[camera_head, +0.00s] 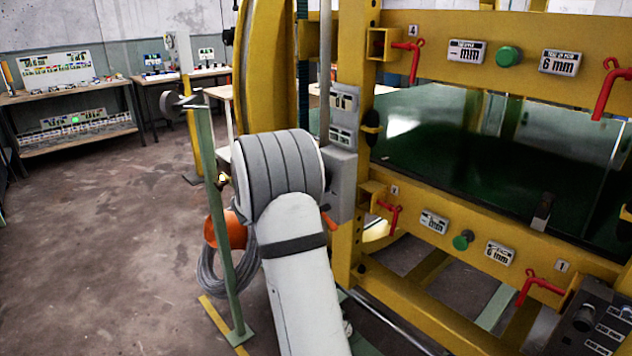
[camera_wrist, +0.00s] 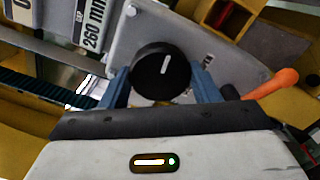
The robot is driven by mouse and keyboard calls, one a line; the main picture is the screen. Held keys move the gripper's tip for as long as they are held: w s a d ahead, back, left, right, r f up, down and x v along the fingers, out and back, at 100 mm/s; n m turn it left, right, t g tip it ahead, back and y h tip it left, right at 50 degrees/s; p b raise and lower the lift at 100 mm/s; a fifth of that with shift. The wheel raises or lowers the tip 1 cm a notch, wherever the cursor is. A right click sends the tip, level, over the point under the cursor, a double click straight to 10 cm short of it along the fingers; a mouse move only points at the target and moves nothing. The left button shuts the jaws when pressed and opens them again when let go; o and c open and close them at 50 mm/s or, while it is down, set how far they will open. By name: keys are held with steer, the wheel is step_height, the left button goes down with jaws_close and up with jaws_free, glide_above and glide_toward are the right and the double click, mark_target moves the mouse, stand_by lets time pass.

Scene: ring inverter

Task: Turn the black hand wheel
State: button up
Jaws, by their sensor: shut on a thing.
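The black hand wheel (camera_wrist: 160,71) is a round black knob with a short white mark on its face, in the middle of the wrist view. It sits on a grey box (camera_wrist: 126,40), which shows in the head view (camera_head: 341,185) on the yellow frame's left post. My gripper (camera_wrist: 162,88) has its blue fingers on either side of the wheel, shut on it. The white mark stands nearly upright in the wrist view, leaning slightly right. In the head view my arm hides the wheel and the gripper.
An orange handle (camera_wrist: 271,84) sticks out right of the wheel. A green post (camera_head: 216,210) with a coiled cable stands left of my arm. The yellow frame (camera_head: 346,130) with red clamps rises at right. Floor at left is clear.

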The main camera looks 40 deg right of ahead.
steer(key=o, duration=1)
steer(key=a, duration=0.7)
steer(key=shift+s+a, duration=0.35)
steer(key=shift+a, duration=0.05)
